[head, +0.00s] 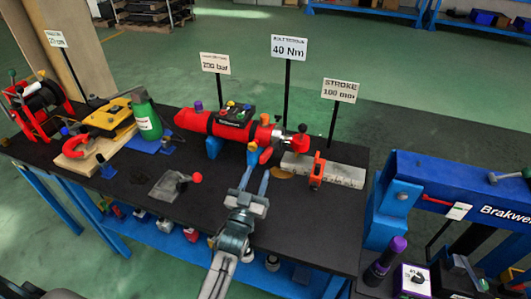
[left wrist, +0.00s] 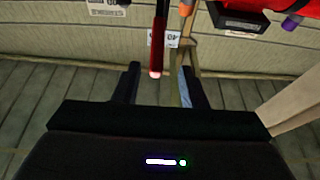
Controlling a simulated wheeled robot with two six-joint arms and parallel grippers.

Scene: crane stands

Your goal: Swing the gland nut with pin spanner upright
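The red cylinder (head: 225,127) lies on the black bench with a dark gauge box on it. A gland nut end (head: 268,134) with orange parts is at its right. A red knob (head: 302,140) sits at the far right of this end. My left gripper (head: 256,178) reaches up to the near side of that end, fingers apart. In the left wrist view a dark red bar (left wrist: 157,45) with a pale tip, seemingly the spanner handle, lies between the open fingers (left wrist: 157,85). I cannot tell whether they touch it. My right gripper is not in view.
A grey block with an orange clamp (head: 318,168) stands right of the cylinder. A grey part with a red knob (head: 175,187) lies at the front left. A green bottle (head: 146,117) and sign posts stand around. A blue press (head: 440,180) is at the right.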

